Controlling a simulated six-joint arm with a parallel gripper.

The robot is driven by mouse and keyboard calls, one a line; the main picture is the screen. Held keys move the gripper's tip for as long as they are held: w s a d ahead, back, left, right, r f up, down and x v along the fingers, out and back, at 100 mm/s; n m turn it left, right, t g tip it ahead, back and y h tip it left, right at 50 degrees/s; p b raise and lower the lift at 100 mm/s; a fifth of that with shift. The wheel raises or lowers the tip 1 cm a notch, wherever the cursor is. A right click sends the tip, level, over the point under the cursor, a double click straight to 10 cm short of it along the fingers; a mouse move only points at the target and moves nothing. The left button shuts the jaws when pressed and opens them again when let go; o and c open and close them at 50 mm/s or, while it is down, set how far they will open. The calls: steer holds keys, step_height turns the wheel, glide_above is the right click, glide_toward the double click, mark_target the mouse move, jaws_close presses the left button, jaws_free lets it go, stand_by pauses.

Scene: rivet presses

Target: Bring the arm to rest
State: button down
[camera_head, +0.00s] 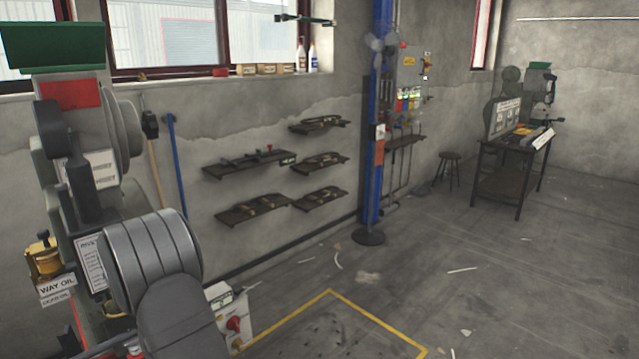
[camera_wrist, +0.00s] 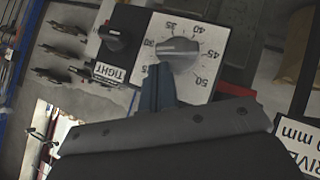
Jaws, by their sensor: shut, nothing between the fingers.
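My gripper (camera_wrist: 158,86) shows in the wrist view, its narrow dark fingers shut together with nothing between them. The fingertips overlap the lower edge of a grey pointer knob (camera_wrist: 177,50) on a white dial panel (camera_wrist: 205,28) numbered about 25 to 50; whether they touch it I cannot tell. A black knob (camera_wrist: 112,36) with a label reading TIGHT (camera_wrist: 109,73) is left of the dial. In the head view my grey arm fills the lower left foreground, and my gripper is hidden there.
A press with a green top (camera_head: 52,46) stands at the left, behind my arm. A white box with a red knob (camera_head: 235,322) is beside the arm. Wall shelves (camera_head: 252,208), a blue post (camera_head: 377,130) and a workbench (camera_head: 508,165) stand farther off. The floor at right is mostly clear.

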steer(key=s+d+r, duration=0.3)
steer(key=s+r, duration=0.4)
steer(key=r, duration=0.3)
steer(key=w+a+f+n+t+h, duration=0.1)
steer(key=w+a+f+t, duration=0.1)
steer(key=f, duration=0.3)
steer(key=w+a+f+n+t+h, duration=0.1)
steer(key=w+a+f+n+t, duration=0.1)
steer(key=f, duration=0.4)
steer(key=shift+w+a+f, duration=0.15)
steer(key=shift+w+a, duration=0.3)
steer(key=shift+a, duration=0.1)
stand_by(0.4)
steer(key=shift+h, duration=0.3)
